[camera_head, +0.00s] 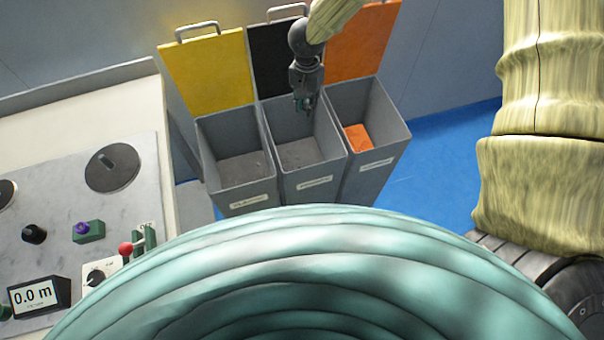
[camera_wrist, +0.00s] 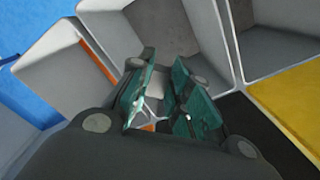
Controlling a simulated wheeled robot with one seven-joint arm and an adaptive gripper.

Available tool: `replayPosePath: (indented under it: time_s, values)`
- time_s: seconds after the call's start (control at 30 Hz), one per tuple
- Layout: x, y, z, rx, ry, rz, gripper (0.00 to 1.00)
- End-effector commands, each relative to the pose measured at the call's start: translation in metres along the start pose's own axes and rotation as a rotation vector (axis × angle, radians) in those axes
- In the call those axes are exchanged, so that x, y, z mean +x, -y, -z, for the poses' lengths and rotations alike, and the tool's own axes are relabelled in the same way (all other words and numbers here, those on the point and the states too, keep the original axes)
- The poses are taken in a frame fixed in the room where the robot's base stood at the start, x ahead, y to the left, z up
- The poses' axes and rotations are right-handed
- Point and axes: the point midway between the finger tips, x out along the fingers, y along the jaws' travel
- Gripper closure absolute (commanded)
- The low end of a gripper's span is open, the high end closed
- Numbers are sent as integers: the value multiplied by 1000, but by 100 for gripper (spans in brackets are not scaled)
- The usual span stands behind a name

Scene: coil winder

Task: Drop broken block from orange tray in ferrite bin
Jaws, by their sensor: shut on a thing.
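My gripper (camera_head: 305,103) hangs over the middle bin (camera_head: 318,183), the one with a black lid (camera_head: 272,60), pointing down near its mouth. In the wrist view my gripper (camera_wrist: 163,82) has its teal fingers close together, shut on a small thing. The held block is mostly hidden between the fingers, and its shape and breaks cannot be made out. The bin labels are too blurred to read surely, so I cannot tell by text which bin is for ferrite. I cannot make out an orange tray.
A yellow-lidded bin (camera_head: 238,190) stands left of the middle bin. An orange-lidded bin (camera_head: 372,180) stands right, with an orange thing (camera_head: 357,137) inside. A control panel (camera_head: 60,200) is at the left. A large teal rounded form (camera_head: 320,260) fills the front.

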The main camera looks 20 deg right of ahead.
Motion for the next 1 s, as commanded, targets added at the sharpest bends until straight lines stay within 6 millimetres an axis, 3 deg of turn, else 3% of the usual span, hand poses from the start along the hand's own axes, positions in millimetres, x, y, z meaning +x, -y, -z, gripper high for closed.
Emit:
replayPosePath:
  time_s: [0.5,1.0]
  values:
    - [41,0,0,0,-1,1,100]
    - [53,0,0,-1,-1,0,100]
